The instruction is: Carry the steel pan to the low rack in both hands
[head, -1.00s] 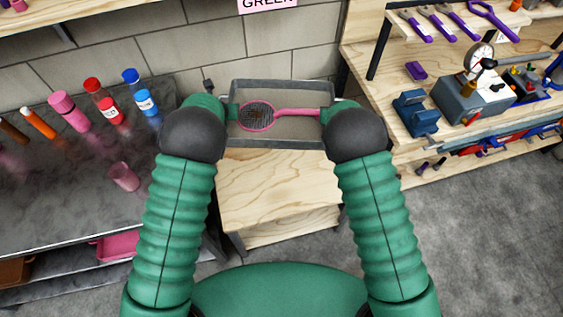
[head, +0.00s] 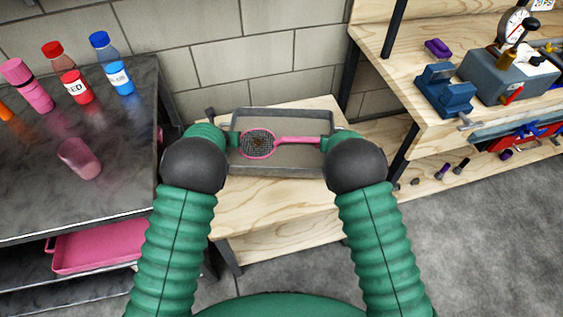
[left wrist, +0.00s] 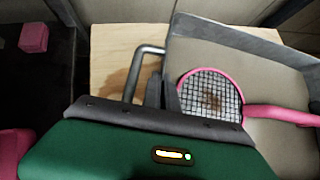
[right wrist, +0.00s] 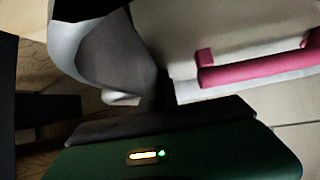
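The steel pan (head: 285,169) is a grey rectangular tray, roughly level, between my two hands. A pink-rimmed mesh strainer (head: 258,144) lies in it, its pink handle pointing right. My left gripper (head: 221,139) is at the pan's left end; the left wrist view shows its fingers (left wrist: 160,92) at the side wall beside a metal loop handle (left wrist: 143,65). My right gripper (head: 328,142) is at the right end; its fingers are dark and mostly hidden in the right wrist view. The low wooden rack (head: 270,211) lies under the pan; I cannot tell whether they touch.
A dark metal table (head: 120,165) on the left carries bottles and a pink cup (head: 80,158), with a pink tray (head: 95,247) below. A wooden workbench (head: 405,95) with a blue vise (head: 444,92) stands right. A block wall (head: 230,60) closes the back.

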